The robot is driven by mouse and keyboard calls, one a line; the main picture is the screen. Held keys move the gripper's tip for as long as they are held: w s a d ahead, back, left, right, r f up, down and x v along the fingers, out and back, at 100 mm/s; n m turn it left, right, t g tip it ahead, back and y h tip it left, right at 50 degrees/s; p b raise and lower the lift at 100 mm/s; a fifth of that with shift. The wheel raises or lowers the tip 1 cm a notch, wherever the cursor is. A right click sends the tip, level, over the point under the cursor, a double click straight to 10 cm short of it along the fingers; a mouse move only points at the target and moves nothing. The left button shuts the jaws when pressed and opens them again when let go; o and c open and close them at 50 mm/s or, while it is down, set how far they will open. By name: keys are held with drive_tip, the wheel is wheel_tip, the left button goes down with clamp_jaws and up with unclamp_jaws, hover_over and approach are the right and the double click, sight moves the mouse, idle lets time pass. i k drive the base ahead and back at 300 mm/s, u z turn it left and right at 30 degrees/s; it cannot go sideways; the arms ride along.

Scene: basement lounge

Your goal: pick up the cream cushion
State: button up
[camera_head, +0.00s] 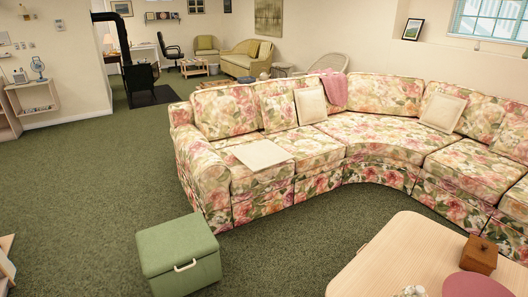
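Three cream cushions show on the floral sectional sofa (370,127). One cream cushion (262,155) lies flat near the sofa's left arm, by the front edge of the seat. A second cream cushion (310,105) stands leaning against the backrest, left of the sofa's corner. A third cream cushion (442,112) leans against the backrest on the right section. The frame does not tell which of them is the one named. My gripper is not in view.
A green storage ottoman (178,252) stands in front of the sofa's left end. A light wood table (375,270) with a wooden box (480,254) fills the lower right. A pink throw (333,88) hangs over the backrest. Green carpet (85,185) is clear on the left.

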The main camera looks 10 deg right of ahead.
sight(258, 156)
drive_tip(key=z, duration=0.05)
drive_tip(key=i, duration=0.85)
drive_tip(key=u, duration=0.75)
drive_tip(key=i, duration=0.75)
drive_tip(key=u, duration=0.45)
